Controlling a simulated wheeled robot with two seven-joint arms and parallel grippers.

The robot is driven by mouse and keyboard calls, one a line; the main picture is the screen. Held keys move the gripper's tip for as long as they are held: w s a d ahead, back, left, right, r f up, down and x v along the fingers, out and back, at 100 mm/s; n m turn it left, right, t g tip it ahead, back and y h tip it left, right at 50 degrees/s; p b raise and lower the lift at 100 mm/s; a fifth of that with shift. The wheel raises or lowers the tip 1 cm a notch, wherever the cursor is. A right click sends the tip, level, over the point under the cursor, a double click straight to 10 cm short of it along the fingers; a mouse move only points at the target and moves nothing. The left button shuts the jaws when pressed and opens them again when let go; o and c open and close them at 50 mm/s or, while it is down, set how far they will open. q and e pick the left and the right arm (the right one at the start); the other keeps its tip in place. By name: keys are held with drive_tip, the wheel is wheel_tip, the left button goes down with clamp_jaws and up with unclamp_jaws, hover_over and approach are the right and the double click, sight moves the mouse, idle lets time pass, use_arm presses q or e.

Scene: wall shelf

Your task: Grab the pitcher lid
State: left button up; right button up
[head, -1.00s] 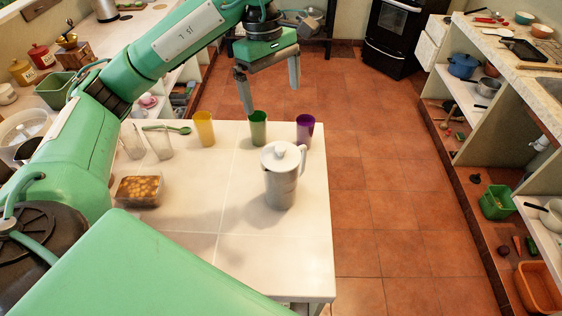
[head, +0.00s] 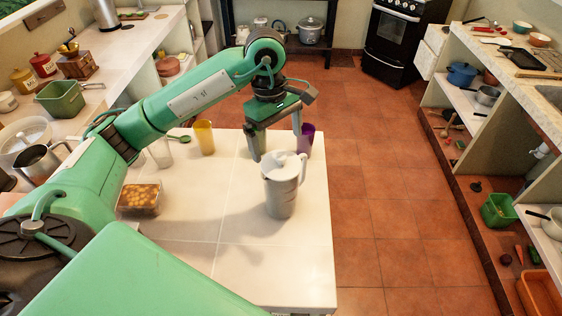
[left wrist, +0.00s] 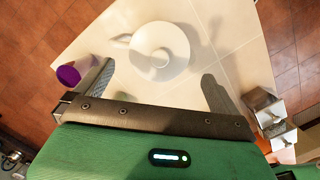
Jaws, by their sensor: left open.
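The pitcher lid (head: 279,166) is white and round with a small knob, and sits on top of the pale grey pitcher (head: 281,195), which stands upright on the white table. In the left wrist view the lid (left wrist: 158,42) is seen from above, with the pitcher handle (left wrist: 122,40) to its left. My left gripper (head: 277,152) is open and empty, just above and behind the lid in the head view. In the left wrist view its spread fingers (left wrist: 157,73) lie on either side of the lid's near part, apparently not touching it. My right gripper is not in view.
A purple cup (head: 307,138) stands close to the gripper's right finger. A yellow cup (head: 204,138) and a clear container of round yellowish food (head: 139,198) stand left on the table (head: 240,262). The table's front part is clear.

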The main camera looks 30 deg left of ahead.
sight(281, 156)
use_arm(q)
drive_tip(key=shift+d+f+p, duration=0.2)
drive_tip(key=shift+f+p, duration=0.45)
drive_tip(key=f, duration=0.1)
drive_tip(key=f+p, duration=0.1)
drive_tip(key=f, duration=0.1)
drive_tip(key=shift+s+d+p, duration=0.15)
drive_tip(key=shift+d+p, duration=0.15)
drive_tip(key=shift+d, duration=0.05)
drive_tip(key=shift+f, duration=0.55)
drive_tip(key=shift+c, duration=0.4)
drive_tip(key=c, duration=0.7)
drive_tip(key=shift+o, duration=0.2)
